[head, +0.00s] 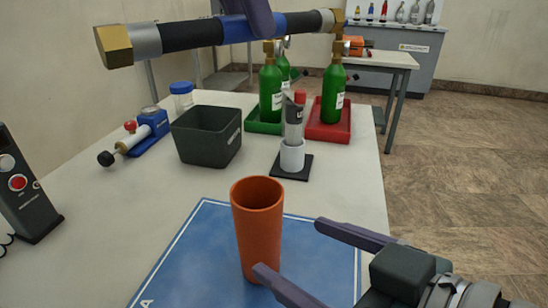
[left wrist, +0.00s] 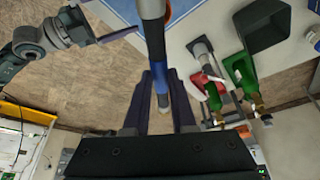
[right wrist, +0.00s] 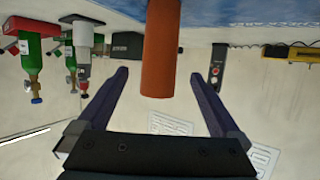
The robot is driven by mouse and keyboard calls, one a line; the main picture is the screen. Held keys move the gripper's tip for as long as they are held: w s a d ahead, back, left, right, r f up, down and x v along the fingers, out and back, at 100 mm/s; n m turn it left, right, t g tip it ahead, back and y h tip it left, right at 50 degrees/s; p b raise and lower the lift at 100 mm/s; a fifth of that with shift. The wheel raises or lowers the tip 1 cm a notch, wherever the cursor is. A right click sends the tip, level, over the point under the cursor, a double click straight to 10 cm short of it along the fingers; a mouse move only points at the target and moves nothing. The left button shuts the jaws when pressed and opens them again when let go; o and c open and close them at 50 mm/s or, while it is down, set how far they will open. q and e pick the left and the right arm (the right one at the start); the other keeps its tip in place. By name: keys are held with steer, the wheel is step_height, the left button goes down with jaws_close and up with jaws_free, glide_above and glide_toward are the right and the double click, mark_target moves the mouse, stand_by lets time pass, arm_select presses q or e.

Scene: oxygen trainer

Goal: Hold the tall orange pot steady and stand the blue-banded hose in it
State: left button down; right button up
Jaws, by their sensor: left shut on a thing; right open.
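The tall orange pot (head: 258,230) stands upright on the blue mat (head: 200,262) in the head view. It also shows between the fingers in the right wrist view (right wrist: 161,50). My right gripper (head: 290,255) is open, its fingers on either side of the pot, with no clear contact. The blue-banded hose (head: 190,36) is held roughly level, high above the table, with a brass end at the left. My left gripper (head: 250,12) is shut on the hose near its blue band, and its fingers also show in the left wrist view (left wrist: 160,90). The pot's inside bottom is hidden.
A dark grey bin (head: 207,135), a white cup with a grey-and-red item (head: 292,155), and green bottles in a green tray (head: 262,122) and a red tray (head: 330,130) stand behind the mat. A black meter (head: 25,190) is at left.

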mark_target(273, 235)
steer(key=x, duration=0.8)
steer(key=shift+w+a, duration=0.25)
steer(key=shift+w, duration=0.05)
